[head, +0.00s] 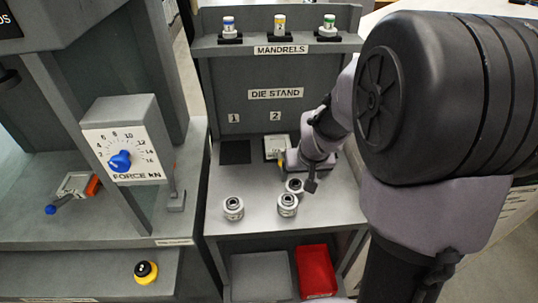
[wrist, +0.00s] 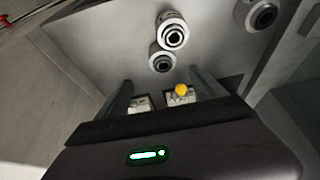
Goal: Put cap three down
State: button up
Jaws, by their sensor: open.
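Three grey-white ringed caps with dark centres rest on the lower bench: one at left (head: 233,208), one at front (head: 287,205), and one behind it (head: 294,185), partly hidden. The wrist view shows three too: a large one (wrist: 172,30), one partly behind it (wrist: 160,60), and one at upper right (wrist: 263,15). No numbers are readable on them, so I cannot tell which is cap three. My gripper (wrist: 160,78) is open with nothing gripped; the partly hidden cap is just beyond its fingertips. In the head view my gripper (head: 311,183) is low beside that cap.
The die stand has a dark square (head: 235,152) under label 1 and a pale block (head: 273,146) near label 2. Three mandrels stand on the shelf above. A red bin (head: 317,271) is below the bench. The force press (head: 126,141) stands at left.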

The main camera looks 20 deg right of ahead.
aim_at(296, 184)
jog(key=b+x, duration=0.1)
jog(key=x, duration=0.5)
jog(key=shift+f+b, duration=0.1)
jog(key=shift+b, duration=0.3)
jog(key=b+x, duration=0.1)
jog(key=x, duration=0.2)
jog(key=b+x, duration=0.1)
jog(key=x, duration=0.1)
jog(key=shift+a+b, duration=0.3)
jog(key=shift+b, duration=0.05)
jog(key=shift+w+f, duration=0.2)
jog(key=shift+f, duration=0.15)
jog(key=shift+s+r, duration=0.1)
jog(key=shift+r, duration=0.1)
jog(key=shift+c, duration=0.2)
grip_shut()
